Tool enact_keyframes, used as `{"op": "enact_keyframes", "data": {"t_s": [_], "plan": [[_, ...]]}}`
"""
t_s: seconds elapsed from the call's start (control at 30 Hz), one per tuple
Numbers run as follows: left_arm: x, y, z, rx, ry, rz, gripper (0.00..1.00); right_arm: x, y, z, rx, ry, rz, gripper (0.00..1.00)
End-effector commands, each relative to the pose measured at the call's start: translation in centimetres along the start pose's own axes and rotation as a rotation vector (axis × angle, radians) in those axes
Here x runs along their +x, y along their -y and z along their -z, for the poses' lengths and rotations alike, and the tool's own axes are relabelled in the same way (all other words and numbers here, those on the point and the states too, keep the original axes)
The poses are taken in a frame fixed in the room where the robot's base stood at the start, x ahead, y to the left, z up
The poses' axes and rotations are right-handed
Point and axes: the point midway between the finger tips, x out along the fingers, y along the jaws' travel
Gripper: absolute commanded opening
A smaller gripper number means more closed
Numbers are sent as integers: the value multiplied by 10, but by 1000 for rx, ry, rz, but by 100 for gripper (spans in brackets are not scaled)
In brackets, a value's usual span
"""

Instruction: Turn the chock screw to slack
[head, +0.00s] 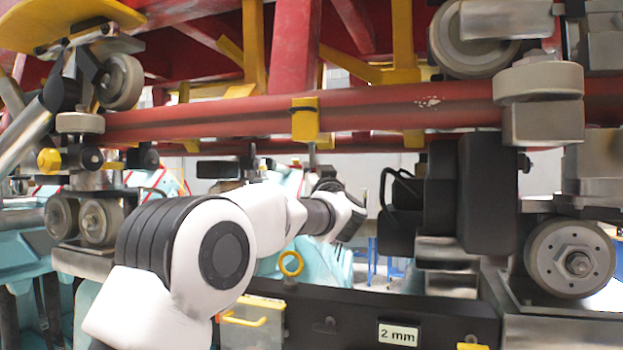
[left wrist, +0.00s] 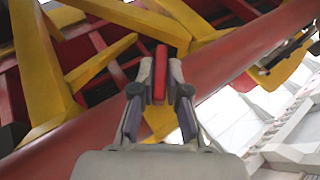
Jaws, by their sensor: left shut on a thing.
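A yellow chock (head: 305,120) sits on the red rail. A thin grey screw stem (head: 312,155) hangs straight below it. My left gripper (head: 320,180) is just under the stem, small and partly hidden by my own white arm. In the left wrist view, my left gripper's fingers (left wrist: 160,80) are shut on a narrow red piece (left wrist: 160,72), which looks like the chock screw's handle. A yellow part (left wrist: 160,122) shows behind the fingers. The screw's turn angle cannot be read. My right gripper is not in view.
The red rail (head: 400,107) runs across above my arm, with wheel assemblies (head: 545,100) at the right. A black box (head: 487,190) stands right of my gripper. A dark panel with a "2 mm" label (head: 398,334) and a yellow ring (head: 291,263) lie below.

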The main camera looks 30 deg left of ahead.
Motion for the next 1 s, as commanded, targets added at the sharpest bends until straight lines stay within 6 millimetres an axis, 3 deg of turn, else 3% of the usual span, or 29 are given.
{"op": "enact_keyframes", "data": {"t_s": [0.03, 0.5, 1.0], "plan": [[-2, 1, -8, -15, 4, -38, 0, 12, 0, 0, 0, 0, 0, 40], [-3, 1, -10, -175, 2, -421, 0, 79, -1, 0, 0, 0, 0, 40], [-1, -1, -5, -232, 5, -564, 0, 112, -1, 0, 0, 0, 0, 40]]}}
